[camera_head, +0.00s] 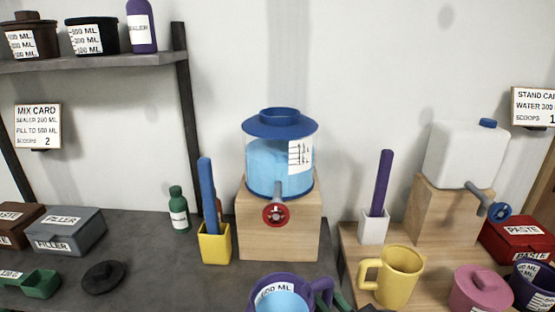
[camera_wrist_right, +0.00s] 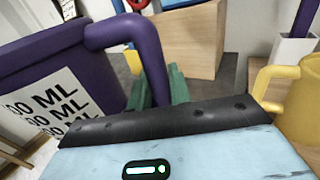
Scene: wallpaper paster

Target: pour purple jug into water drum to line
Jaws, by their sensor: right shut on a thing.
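The purple jug (camera_head: 318,290) is at the bottom centre of the head view, cut off by the edge, with blue liquid inside and a "ML" label. It also shows large in the right wrist view (camera_wrist_right: 65,58). My right gripper (camera_head: 338,299) is shut on the jug's handle; its green fingers (camera_wrist_right: 165,88) show beside the handle. The water drum (camera_head: 281,160) is clear with a blue lid (camera_head: 281,125), blue water inside and a marked white scale label (camera_head: 300,155). It stands on a wooden block beyond the jug. My left gripper is out of view.
A red tap (camera_head: 276,214) sticks out of the drum's front. A yellow holder (camera_head: 214,243) with a blue stick stands left of the block. A yellow mug (camera_head: 401,277), a white holder (camera_head: 373,228) and a pink pot (camera_head: 482,289) stand to the right.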

